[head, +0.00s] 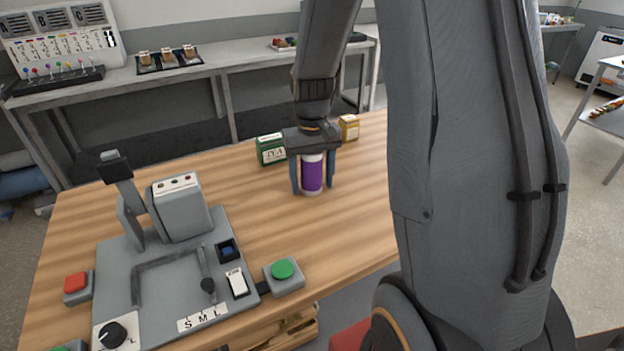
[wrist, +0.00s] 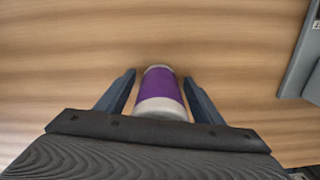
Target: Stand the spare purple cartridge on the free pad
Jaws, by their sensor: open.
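The purple cartridge (head: 312,174), with pale ends, stands upright on the wooden table. It also shows in the wrist view (wrist: 160,87). My gripper (head: 312,189) points down over it with one dark blue finger on each side. In the wrist view my gripper (wrist: 159,76) is open, with a gap showing between each finger and the cartridge. I cannot make out for certain which surface is the free pad.
A green box (head: 271,150) and a yellow box (head: 349,127) stand behind my gripper. A grey machine (head: 182,207) on a base plate is at the left, with a green button (head: 283,269) and a red button (head: 76,283). Bare table lies between.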

